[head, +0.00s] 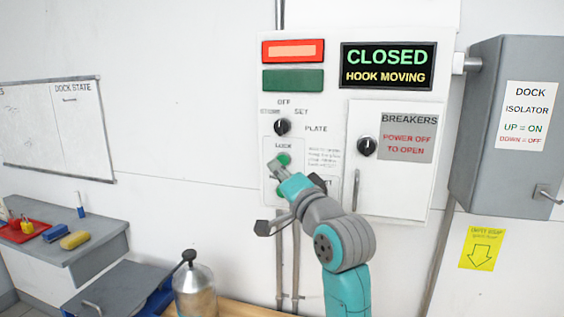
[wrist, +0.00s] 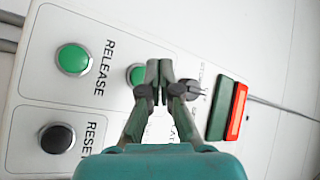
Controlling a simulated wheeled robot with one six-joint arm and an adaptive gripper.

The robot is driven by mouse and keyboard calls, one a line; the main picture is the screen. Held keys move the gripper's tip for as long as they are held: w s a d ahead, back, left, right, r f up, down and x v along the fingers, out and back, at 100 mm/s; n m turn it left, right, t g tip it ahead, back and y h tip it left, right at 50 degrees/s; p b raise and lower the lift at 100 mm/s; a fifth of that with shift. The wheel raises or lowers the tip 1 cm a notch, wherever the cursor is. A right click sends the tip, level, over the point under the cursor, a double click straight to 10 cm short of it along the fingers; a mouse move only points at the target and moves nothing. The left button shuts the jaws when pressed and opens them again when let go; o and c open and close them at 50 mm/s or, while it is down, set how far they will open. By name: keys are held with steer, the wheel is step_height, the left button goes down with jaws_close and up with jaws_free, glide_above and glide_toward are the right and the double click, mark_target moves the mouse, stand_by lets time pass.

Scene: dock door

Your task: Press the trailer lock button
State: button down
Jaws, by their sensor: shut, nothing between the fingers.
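A white control panel (head: 335,65) on the wall carries a green button (head: 284,159) under a label that reads LOCK. In the wrist view this green button (wrist: 135,75) is partly hidden behind my fingers, and its label is covered. My gripper (head: 274,165) is shut and empty in front of the panel, at the lower left of the LOCK button. In the wrist view my shut fingertips (wrist: 159,72) overlap the button's right edge; I cannot tell whether they touch it. The display (head: 388,67) reads CLOSED, HOOK MOVING.
A green RELEASE button (wrist: 73,58) and a black RESET button (wrist: 57,138) sit nearby. Above LOCK is a black selector knob (head: 283,127). A red lamp (head: 293,51) looks lit. A breaker door (head: 365,185) and grey isolator box (head: 490,120) stand right; a metal canister (head: 195,292) stands below.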

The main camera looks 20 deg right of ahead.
steer(key=shift+s+a, duration=0.55)
steer(key=shift+s, duration=0.2)
steer(key=shift+s+a, duration=0.5)
steer(key=shift+s, duration=0.25)
steer(key=s+f+n+g+h, duration=0.1)
steer(key=s+f, duration=0.4)
steer(key=f, duration=0.7)
steer(key=s+f+n+g, duration=0.1)
steer(key=s+f, duration=0.5)
steer(key=f, duration=0.6)
steer(key=s+f+n+g+h, duration=0.1)
steer(key=s+f, duration=0.4)
steer(key=f, duration=0.7)
steer(key=s+f+n+g, duration=0.1)
steer(key=s+f+n, duration=0.1)
steer(key=s, duration=1)
steer(key=s+f+n, duration=0.2)
steer(key=s+f, duration=0.1)
steer(key=s, duration=0.8)
steer(key=s+f+n+g, duration=0.1)
steer(key=s+f+n, duration=0.2)
steer(key=s, duration=0.9)
steer(key=shift+s+d+f+g+h, duration=0.3)
steer(key=shift+d+h, duration=0.1)
